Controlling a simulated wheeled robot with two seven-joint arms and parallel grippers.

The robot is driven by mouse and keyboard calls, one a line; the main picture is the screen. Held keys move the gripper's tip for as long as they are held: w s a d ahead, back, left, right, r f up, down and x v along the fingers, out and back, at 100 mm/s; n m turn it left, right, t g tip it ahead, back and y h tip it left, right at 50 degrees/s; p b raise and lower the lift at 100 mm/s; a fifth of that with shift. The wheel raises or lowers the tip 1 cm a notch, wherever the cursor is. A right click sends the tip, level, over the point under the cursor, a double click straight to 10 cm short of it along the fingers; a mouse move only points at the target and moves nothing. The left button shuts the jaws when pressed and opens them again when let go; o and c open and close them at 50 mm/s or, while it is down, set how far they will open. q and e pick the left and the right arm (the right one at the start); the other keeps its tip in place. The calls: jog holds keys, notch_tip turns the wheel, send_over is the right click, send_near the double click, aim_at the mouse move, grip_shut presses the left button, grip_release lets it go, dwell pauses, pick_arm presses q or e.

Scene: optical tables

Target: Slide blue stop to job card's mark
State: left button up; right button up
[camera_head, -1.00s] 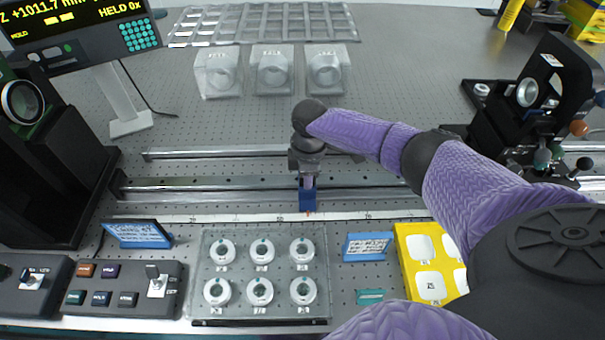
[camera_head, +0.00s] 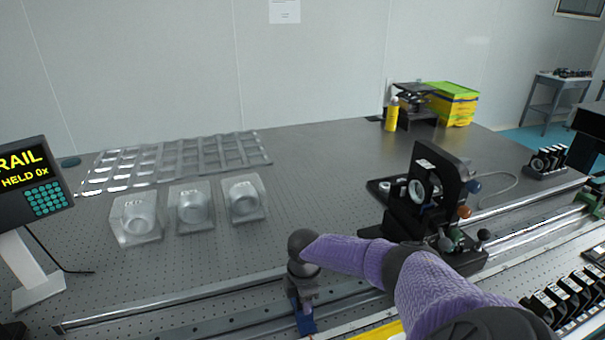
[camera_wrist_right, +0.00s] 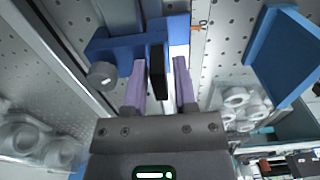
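The blue stop (camera_head: 305,322) sits on the metal rail (camera_head: 236,320) at the bottom of the head view, partly hidden under my right gripper (camera_head: 302,298). In the right wrist view the blue stop (camera_wrist_right: 128,46) has a black upright tab (camera_wrist_right: 157,72) and a grey round knob (camera_wrist_right: 102,75). The two purple fingers of my right gripper (camera_wrist_right: 159,88) stand on either side of the tab, with gaps visible. A white scale strip (camera_wrist_right: 198,45) with an orange pointer (camera_wrist_right: 199,27) lies beside the stop. A blue tilted card stand (camera_wrist_right: 283,55) shows its plain side; no writing is visible. My left gripper is out of view.
The readout (camera_head: 28,180) shows "RAIL" and "HELD 0x". Several clear blocks (camera_head: 190,206) and a clear grid tray (camera_head: 180,160) stand behind the rail. A black optical mount (camera_head: 437,205) stands to the right. Open perforated table lies between.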

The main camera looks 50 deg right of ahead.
jog(key=shift+o, duration=0.8)
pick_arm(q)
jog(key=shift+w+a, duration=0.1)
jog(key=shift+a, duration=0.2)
pick_arm(e)
jog(key=shift+r, duration=0.1)
notch_tip(320, 180, up, 9)
jog(key=p, duration=0.3)
jog(key=shift+r+p, duration=0.3)
jog(key=shift+r, duration=0.1)
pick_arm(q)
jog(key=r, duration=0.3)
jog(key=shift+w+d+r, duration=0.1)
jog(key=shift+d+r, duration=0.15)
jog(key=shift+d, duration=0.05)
